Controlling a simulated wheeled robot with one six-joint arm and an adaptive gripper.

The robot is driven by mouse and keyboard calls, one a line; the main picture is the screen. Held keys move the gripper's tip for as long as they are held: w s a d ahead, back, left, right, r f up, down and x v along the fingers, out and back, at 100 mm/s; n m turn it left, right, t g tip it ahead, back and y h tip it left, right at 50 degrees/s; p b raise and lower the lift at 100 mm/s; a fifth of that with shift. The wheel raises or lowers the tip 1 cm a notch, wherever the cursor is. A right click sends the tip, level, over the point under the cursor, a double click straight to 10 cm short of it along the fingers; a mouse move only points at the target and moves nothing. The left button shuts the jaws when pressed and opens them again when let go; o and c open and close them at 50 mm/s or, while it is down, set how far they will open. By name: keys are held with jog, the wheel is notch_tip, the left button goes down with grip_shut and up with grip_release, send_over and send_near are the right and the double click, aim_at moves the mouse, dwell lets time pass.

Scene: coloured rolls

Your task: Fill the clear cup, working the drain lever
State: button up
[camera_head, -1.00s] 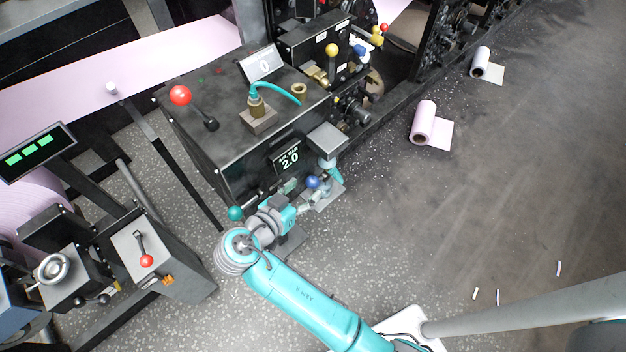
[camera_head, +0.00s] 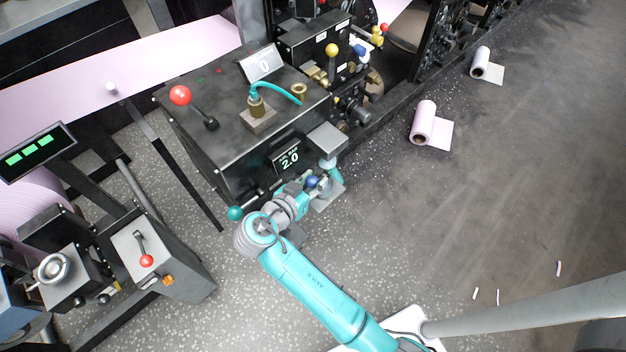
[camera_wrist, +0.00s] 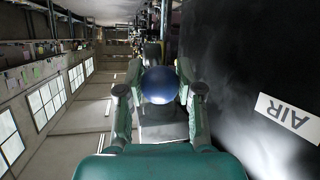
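A dark blue ball knob (camera_head: 313,182) sits low on the front of the black machine, below a grey box-shaped part (camera_head: 327,140). In the wrist view the blue ball (camera_wrist: 160,85) lies between my fingertips, with narrow gaps seeming to show at its sides. My gripper (camera_head: 306,186) reaches it from the lower left; in the wrist view the gripper (camera_wrist: 160,78) looks open around the ball. The ball's stem is hidden, so I cannot tell if it is the drain lever. I cannot make out a clear cup in either view.
Pink rolls (camera_head: 424,120) lie on open floor at right.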

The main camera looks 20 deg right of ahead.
jog(key=shift+a+f+n+t+h, duration=0.25)
jog(key=shift+f+t+h, duration=0.3)
jog(key=shift+h, duration=0.45)
jog(key=shift+s+f+n+t+h, duration=0.1)
jog(key=shift+f+t+h, duration=0.15)
jog(key=shift+h, duration=0.2)
jog(key=shift+w+f+n+t+h, duration=0.1)
jog(key=shift+t+h, duration=0.15)
jog(key=shift+h, duration=0.25)
jog(key=shift+s+f+n+t+h, duration=0.1)
jog(key=shift+f+t+h, duration=0.15)
jog(key=shift+h, duration=0.2)
jog(key=o, duration=1.2)
jog(key=shift+c, duration=0.2)
jog(key=r+v, duration=0.1)
jog(key=v, duration=1.1)
jog(key=shift+f, duration=0.45)
